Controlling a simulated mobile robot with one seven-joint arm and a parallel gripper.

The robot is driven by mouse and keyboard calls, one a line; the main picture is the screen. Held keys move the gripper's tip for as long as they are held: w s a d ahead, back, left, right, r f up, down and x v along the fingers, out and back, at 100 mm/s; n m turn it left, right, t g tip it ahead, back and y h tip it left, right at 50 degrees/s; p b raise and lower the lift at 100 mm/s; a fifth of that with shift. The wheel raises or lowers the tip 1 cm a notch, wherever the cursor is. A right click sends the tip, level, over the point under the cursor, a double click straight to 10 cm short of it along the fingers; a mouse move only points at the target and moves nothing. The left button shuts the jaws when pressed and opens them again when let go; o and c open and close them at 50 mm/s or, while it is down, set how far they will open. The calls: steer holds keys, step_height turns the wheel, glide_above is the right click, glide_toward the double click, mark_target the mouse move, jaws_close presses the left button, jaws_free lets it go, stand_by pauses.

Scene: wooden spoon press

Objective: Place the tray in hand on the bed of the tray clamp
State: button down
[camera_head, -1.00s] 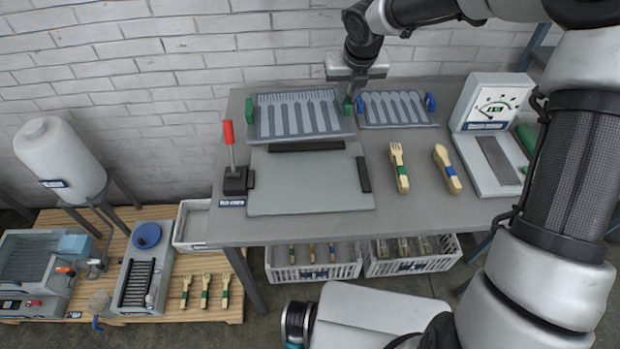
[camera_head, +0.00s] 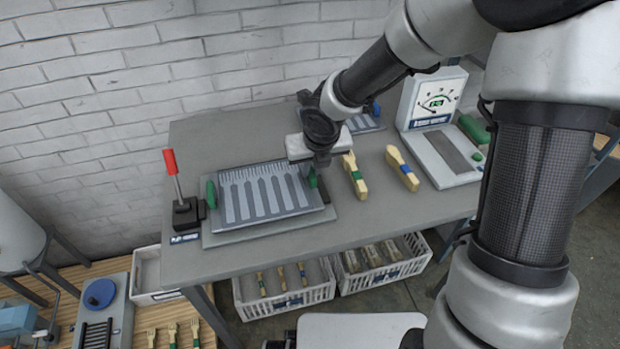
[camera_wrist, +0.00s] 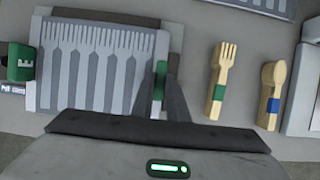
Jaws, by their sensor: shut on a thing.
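My gripper (camera_head: 314,178) is shut on the tray's right green handle; the wrist view shows this handle (camera_wrist: 160,78) between the fingers. The bed shows along the tray's front and right sides, and in the wrist view (camera_wrist: 176,38) beyond the tray. The tray looks roughly level and slightly turned to the bed. I cannot tell whether it touches the bed. The clamp's red lever (camera_head: 172,165) stands upright at the left.
A second tray (camera_head: 362,122) with blue handles lies behind my gripper. White crates (camera_head: 285,300) stand below the table.

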step_height(320, 180, down, 2)
steer(key=shift+f+b, duration=0.15)
steer(key=shift+b, duration=0.2)
steer(key=c, duration=1.7)
jaws_free()
steer(key=shift+c, duration=0.2)
steer(key=p+v, duration=0.7)
steer(key=v, duration=0.5)
steer(key=shift+p, duration=0.35)
